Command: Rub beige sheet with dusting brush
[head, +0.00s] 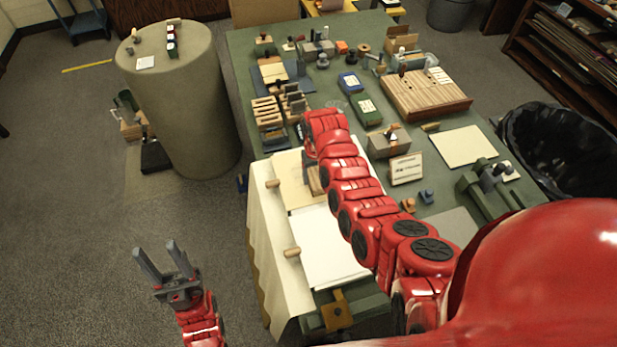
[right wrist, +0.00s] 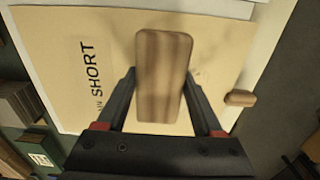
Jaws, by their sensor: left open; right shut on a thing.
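The beige sheet (head: 292,190) lies on the near left part of the table. It fills much of the right wrist view (right wrist: 65,35), with the printed word "SHORT" on it. My right gripper (right wrist: 160,80) is shut on the dusting brush (right wrist: 163,60), whose wooden back faces the camera. The brush is over the sheet; its bristles are hidden, so I cannot tell whether they touch. In the head view my right arm covers most of that gripper, and a bit of the brush (head: 314,180) shows. My left gripper (head: 157,255) is open and empty over the floor, left of the table.
A white sheet (head: 328,250) lies just nearer than the beige one. Two wooden pegs (head: 273,184) (head: 292,252) lie along the left side. Blocks, boxes and a slatted wooden board (head: 425,95) crowd the far table. A round pedestal (head: 185,105) stands at the left.

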